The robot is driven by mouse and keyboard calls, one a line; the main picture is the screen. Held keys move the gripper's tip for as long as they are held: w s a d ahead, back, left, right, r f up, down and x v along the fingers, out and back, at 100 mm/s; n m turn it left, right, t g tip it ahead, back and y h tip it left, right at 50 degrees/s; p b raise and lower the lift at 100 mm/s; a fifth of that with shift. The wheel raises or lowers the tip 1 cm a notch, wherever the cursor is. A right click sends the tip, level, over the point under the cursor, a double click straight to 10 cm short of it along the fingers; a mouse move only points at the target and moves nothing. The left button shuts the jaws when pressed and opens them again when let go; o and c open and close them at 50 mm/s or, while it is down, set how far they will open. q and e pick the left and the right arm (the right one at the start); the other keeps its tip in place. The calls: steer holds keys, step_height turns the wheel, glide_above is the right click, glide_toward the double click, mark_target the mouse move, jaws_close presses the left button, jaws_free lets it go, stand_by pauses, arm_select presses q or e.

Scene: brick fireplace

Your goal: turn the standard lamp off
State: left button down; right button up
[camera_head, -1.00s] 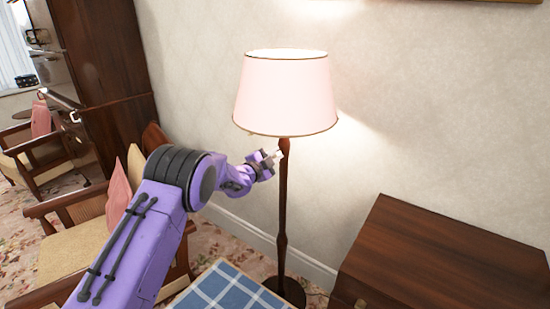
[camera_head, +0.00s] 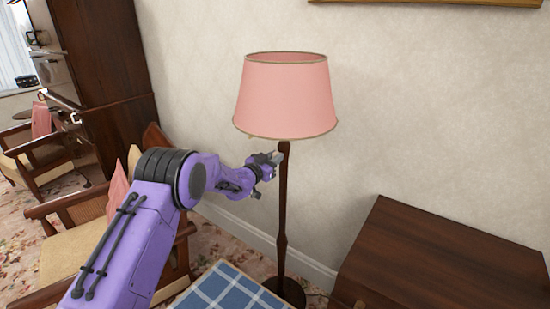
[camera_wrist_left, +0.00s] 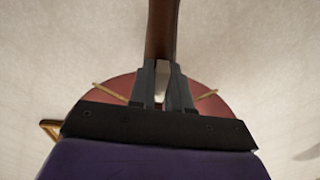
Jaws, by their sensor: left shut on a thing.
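The standard lamp has a pink shade (camera_head: 286,97) on a dark wooden pole (camera_head: 283,215), upright against the wall. The shade is unlit and the wall around it shows no glow. My left gripper (camera_head: 278,158) is at the top of the pole, just under the shade. In the left wrist view its fingers (camera_wrist_left: 162,75) are close together on a small pale piece, with the pole (camera_wrist_left: 162,30) right beyond them. I cannot make out the exact shape of that piece. The shade (camera_wrist_left: 120,84) is partly hidden behind the gripper there. My right gripper is not in view.
A blue checked cloth (camera_head: 222,290) lies in front of the lamp. A dark wooden cabinet (camera_head: 440,255) stands at the right. A wooden armchair (camera_head: 75,245) with cushions is behind my arm at the left. The wall is close behind the lamp.

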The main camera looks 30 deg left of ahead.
arm_select(q)
steer(key=shift+n, duration=0.6)
steer(key=c, duration=1.2)
jaws_free()
steer(key=shift+o, duration=0.2)
steer(key=s+a+b, duration=0.1)
steer(key=s+b, duration=0.1)
steer(key=s, duration=0.8)
steer(key=shift+s+a, duration=0.25)
